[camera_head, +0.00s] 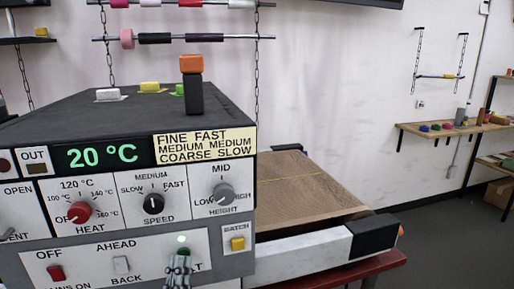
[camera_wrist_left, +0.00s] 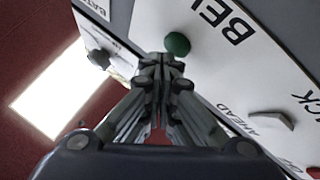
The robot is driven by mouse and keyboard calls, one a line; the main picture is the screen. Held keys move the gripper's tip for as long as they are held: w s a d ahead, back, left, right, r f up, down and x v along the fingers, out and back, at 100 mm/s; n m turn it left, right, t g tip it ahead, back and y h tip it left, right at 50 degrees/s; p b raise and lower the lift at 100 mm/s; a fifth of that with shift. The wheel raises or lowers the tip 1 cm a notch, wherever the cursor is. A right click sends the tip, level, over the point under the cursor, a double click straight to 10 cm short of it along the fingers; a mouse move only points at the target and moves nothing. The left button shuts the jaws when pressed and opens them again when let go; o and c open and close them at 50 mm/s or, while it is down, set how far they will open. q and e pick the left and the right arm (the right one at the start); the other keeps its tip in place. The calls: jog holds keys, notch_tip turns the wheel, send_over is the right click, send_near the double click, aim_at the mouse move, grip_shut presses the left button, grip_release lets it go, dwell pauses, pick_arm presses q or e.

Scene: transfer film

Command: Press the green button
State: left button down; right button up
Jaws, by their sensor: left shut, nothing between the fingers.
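The green button (camera_wrist_left: 177,44) is a round green knob on the white control panel (camera_wrist_left: 215,70), near the letters "BEL" in the left wrist view. In the head view the button is mostly hidden behind my left gripper (camera_head: 179,260), below a small pale lamp (camera_head: 182,239). My left gripper (camera_wrist_left: 160,62) is shut and empty, with its fingertips right beside the button's edge in the wrist view. I cannot tell whether they touch it. My right gripper is not in view.
The machine has a red switch (camera_head: 56,273), a white AHEAD/BACK switch (camera_head: 121,265), a yellow BATCH button (camera_head: 237,243) and three dials nearby. A brown conveyor belt (camera_head: 300,188) extends to the right. An orange-topped black post (camera_head: 192,88) stands on top.

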pick_arm(q)
jog(key=s+d+p, duration=0.1)
jog(key=s, duration=0.4)
jog(key=shift+s+d+p, duration=0.3)
jog(key=shift+s+p, duration=0.1)
